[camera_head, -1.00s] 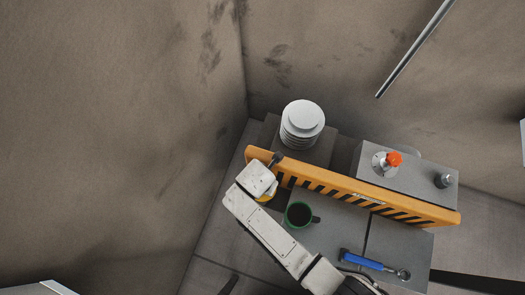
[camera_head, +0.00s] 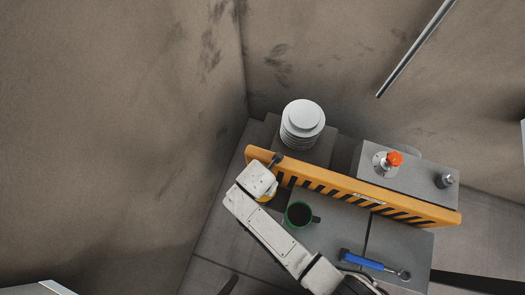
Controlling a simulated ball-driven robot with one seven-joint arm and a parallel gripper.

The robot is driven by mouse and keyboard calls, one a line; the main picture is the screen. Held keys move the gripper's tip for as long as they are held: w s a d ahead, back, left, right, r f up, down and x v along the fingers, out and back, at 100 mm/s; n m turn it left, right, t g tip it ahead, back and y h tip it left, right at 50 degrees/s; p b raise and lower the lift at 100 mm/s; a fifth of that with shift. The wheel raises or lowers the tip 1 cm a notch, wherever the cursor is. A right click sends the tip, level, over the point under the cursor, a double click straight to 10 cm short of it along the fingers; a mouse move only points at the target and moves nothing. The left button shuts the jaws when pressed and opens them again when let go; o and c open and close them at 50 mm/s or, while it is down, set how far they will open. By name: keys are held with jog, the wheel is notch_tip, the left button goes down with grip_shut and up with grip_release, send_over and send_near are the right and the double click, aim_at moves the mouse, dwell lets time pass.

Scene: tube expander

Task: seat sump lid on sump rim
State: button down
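A white ribbed round body (camera_head: 301,130) with a smooth pale disc on top (camera_head: 304,114) stands on a dark block behind the barrier. I cannot tell for sure whether these are the sump and its lid. My gripper (camera_head: 276,159) shows only as a small dark piece beyond my white wrist, at the barrier's left end, in front of and left of the ribbed body. Its fingers are too small to read. Something yellow shows partly under my wrist, mostly hidden.
An orange barrier with black stripes (camera_head: 440,215) runs across the grey worktop (camera_head: 335,220). A green mug with dark contents (camera_head: 299,214) and a blue-handled tool (camera_head: 366,263) lie in front. Behind it, a grey block (camera_head: 408,183) bears an orange-knobbed fitting (camera_head: 393,159) and a small metal cylinder (camera_head: 444,180).

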dwell(0.3)
jog(key=c, duration=0.8)
grip_release()
jog(key=shift+c, duration=0.2)
jog(key=shift+o, duration=0.3)
jog(key=o, duration=0.7)
jog(key=shift+o, duration=0.4)
